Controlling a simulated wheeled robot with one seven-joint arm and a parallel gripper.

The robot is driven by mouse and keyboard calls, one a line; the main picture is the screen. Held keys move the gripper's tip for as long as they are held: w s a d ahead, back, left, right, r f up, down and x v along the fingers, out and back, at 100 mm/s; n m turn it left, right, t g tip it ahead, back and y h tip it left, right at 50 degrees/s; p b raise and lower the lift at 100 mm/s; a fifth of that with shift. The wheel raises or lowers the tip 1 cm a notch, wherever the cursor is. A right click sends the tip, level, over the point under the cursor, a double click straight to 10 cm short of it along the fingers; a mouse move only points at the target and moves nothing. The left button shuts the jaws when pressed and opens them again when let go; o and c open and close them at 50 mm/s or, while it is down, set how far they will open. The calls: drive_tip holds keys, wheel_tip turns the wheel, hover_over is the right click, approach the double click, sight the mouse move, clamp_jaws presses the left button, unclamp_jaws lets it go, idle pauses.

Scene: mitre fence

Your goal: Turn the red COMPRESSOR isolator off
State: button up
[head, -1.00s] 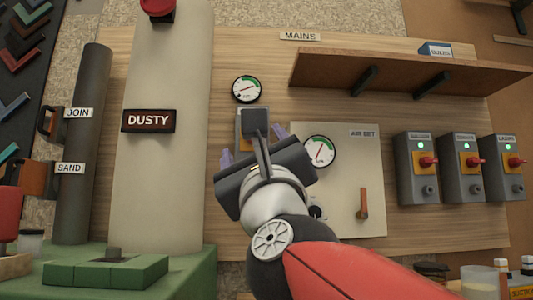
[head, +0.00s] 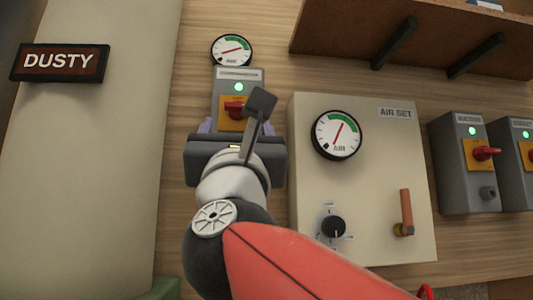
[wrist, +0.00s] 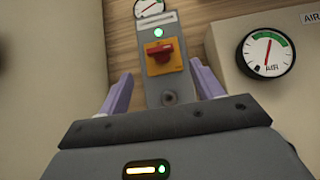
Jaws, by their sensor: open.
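The compressor isolator (head: 226,84) is a grey box on the wooden wall board with a yellow plate and a red rotary handle (head: 234,109). Its label is too small to read surely. Its green lamp (head: 239,87) is lit. In the wrist view the red handle (wrist: 160,53) lies roughly level across the yellow plate. My gripper (wrist: 163,84) is open and empty, its two purple fingers spread on either side of the isolator's lower part, short of the handle. In the head view my wrist hides the box's lower part.
A gauge (head: 232,50) sits just above the isolator. The AIR SET panel (head: 385,170), with its own gauge (head: 337,135), knob and orange lever, stands close on the right. A pale column with a DUSTY sign (head: 59,63) stands left. Other isolators (head: 466,160) are far right; a shelf (head: 420,40) is above.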

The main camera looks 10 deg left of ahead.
sight(238, 108)
drive_tip(key=shift+y, duration=0.3)
drive_tip(key=p+x, duration=0.3)
drive_tip(key=x, duration=0.5)
drive_tip(key=shift+w+f+p, duration=0.1)
drive_tip(key=shift+w+p, duration=0.05)
drive_tip(key=shift+p, duration=0.2)
drive_tip(key=c, duration=1)
